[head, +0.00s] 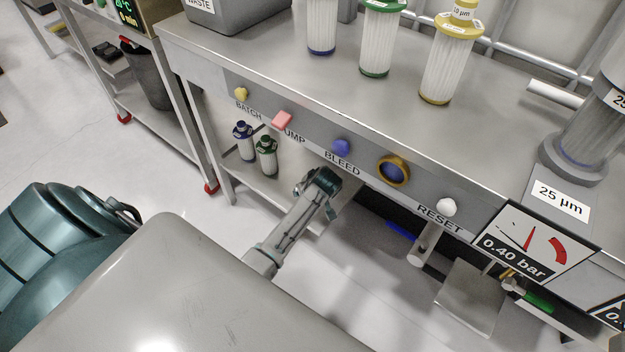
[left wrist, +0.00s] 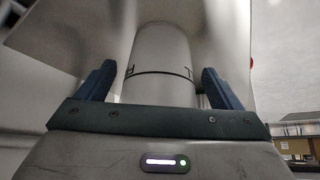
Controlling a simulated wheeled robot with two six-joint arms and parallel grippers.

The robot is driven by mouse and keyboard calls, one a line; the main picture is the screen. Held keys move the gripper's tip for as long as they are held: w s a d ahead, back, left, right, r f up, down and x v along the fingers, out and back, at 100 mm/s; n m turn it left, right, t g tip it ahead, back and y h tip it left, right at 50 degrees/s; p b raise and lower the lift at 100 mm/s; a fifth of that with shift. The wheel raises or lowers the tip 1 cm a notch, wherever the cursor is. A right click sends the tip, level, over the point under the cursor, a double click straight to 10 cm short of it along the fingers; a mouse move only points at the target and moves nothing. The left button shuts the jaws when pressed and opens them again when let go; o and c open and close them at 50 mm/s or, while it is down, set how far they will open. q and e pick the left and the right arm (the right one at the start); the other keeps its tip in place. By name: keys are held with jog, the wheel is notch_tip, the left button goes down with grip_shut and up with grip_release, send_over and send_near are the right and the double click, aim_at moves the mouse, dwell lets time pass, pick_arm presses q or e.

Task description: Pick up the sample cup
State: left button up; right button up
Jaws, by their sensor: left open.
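In the left wrist view a pale grey-white cylinder (left wrist: 160,62) with a thin dark ring and partial dark letters stands between my fingers. It appears to be the sample cup, but its label is not readable. My left gripper (left wrist: 160,88) is open, with one dark blue finger at each side of the cylinder and no clear contact. In the head view my left gripper (head: 322,188) is in front of the bench, below the BLEED button. I cannot make out the cup there. My right gripper is not in view.
The steel bench (head: 300,65) carries several filter cartridges (head: 447,65) on top. Its front panel has buttons and a gauge (head: 530,240). Two small bottles (head: 266,155) stand on the lower shelf at left. A grey pipe (head: 422,246) and a green-handled tap (head: 530,294) are at right.

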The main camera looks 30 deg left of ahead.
pick_arm(q)
jog(key=c, duration=1)
jog(key=shift+c, duration=0.2)
